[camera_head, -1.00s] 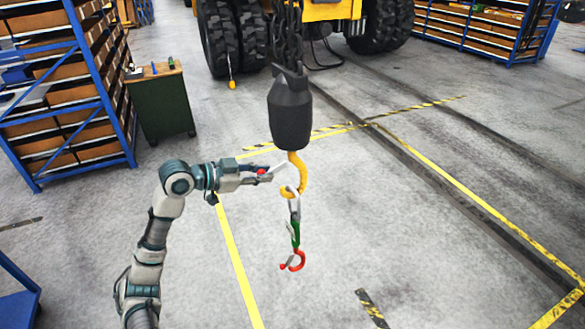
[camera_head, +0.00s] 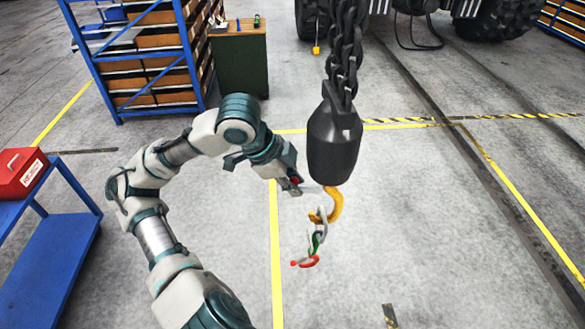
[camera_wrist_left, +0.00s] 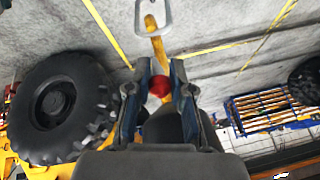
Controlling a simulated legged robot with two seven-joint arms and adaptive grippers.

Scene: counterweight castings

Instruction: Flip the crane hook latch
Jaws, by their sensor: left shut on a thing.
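The dark crane hook block (camera_head: 334,145) hangs from a heavy chain, with a yellow hook (camera_head: 335,203) below it. My left gripper (camera_head: 293,186) is just left of the hook's upper part. Its fingers are shut on a red knob (camera_head: 295,180), seemingly the end of the hook's latch. The wrist view shows the red knob (camera_wrist_left: 158,87) between the fingers, with the yellow hook (camera_wrist_left: 156,48) beyond. The latch itself is mostly hidden. A grey link (camera_head: 322,222) hangs in the hook, with a green piece and a small red hook (camera_head: 306,262) below. My right gripper is not in view.
A blue cart (camera_head: 45,245) with a red box (camera_head: 22,172) stands at the left. Blue shelving (camera_head: 118,78) and a green cabinet (camera_head: 240,62) stand behind my left arm. The floor around the hanging hook is clear.

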